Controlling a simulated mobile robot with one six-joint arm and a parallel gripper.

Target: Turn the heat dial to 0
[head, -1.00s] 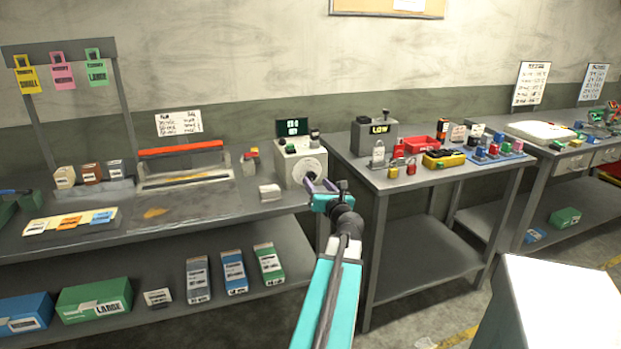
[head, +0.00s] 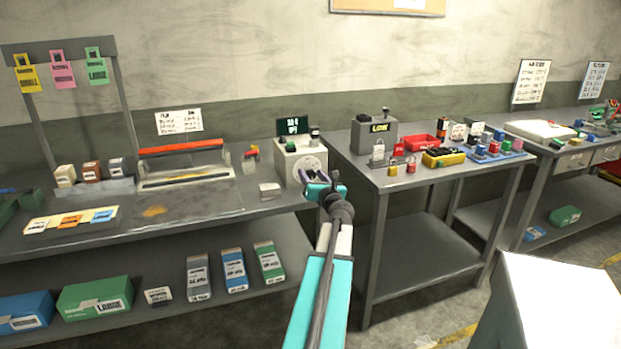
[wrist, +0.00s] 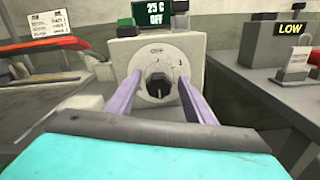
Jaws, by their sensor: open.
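The heat dial (wrist: 160,86) is a dark knob in a pale round scale on the front of a cream control box (head: 290,168). In the wrist view a display (wrist: 165,13) on top of the box reads what looks like "25 C" and "OFF". My gripper (head: 318,176) is open, its two purple fingers (wrist: 158,92) apart on either side of the dial in the wrist view. I cannot tell whether they touch the knob. In the head view the gripper hides part of the box's lower front. The dial's exact setting is too small to read.
A green button (wrist: 128,26) and a grey-topped switch (wrist: 179,22) sit on top of the box. A sealer with a red bar (head: 180,147) stands to the left, and a small white block (head: 270,190) is nearer. A separate table with a "LOW" box (head: 374,136) stands right.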

